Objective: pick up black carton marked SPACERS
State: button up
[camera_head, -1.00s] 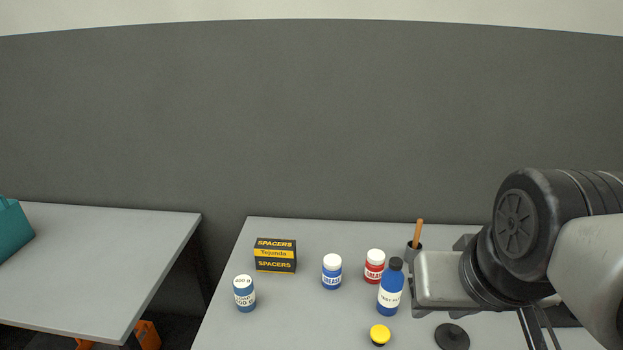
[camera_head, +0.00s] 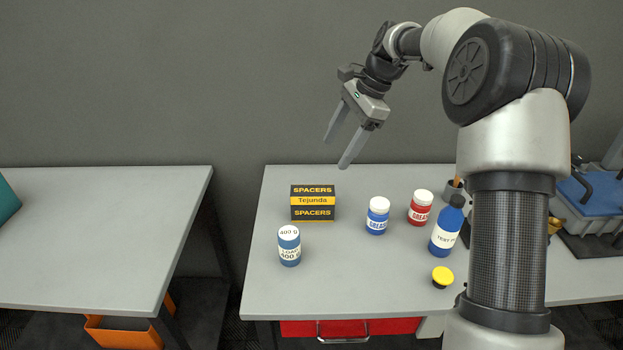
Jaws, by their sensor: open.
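The black carton marked SPACERS (camera_head: 313,202) has a yellow band reading Tejunda. It stands upright near the back left of the grey table (camera_head: 350,290). My gripper (camera_head: 335,154) is open and empty. In the picture it is above and slightly right of the carton, its two grey fingers pointing down and left, apart from the carton. Nothing hides the carton's front.
A blue 400 g load cylinder (camera_head: 289,246) stands in front of the carton. To its right are a blue grease jar (camera_head: 377,216), a red grease jar (camera_head: 420,208), a blue bottle (camera_head: 447,228) and a yellow-topped item (camera_head: 442,277). A second table (camera_head: 90,240) stands left across a gap.

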aim_at(317, 189)
jog(key=w+d+f+m+y+b, duration=0.15)
jog(key=w+f+m, duration=0.3)
jog(key=f, duration=0.45)
jog(key=shift+n+g+y, duration=0.25)
jog(key=shift+g, duration=0.05)
jog(key=x, duration=0.8)
jog(key=b+x, duration=0.1)
jog(key=x, duration=0.2)
jog(key=shift+w+a+f, duration=0.2)
jog(key=shift+w+a, duration=0.2)
jog(key=shift+a, duration=0.05)
jog(key=shift+s+b+x, duration=0.15)
jog(key=shift+x, duration=1.25)
jog(key=shift+s+b+x, duration=0.1)
jog(key=shift+b+x, duration=0.05)
jog(key=shift+x, duration=1.2)
jog(key=shift+d, duration=0.1)
jog(key=c, duration=1.4)
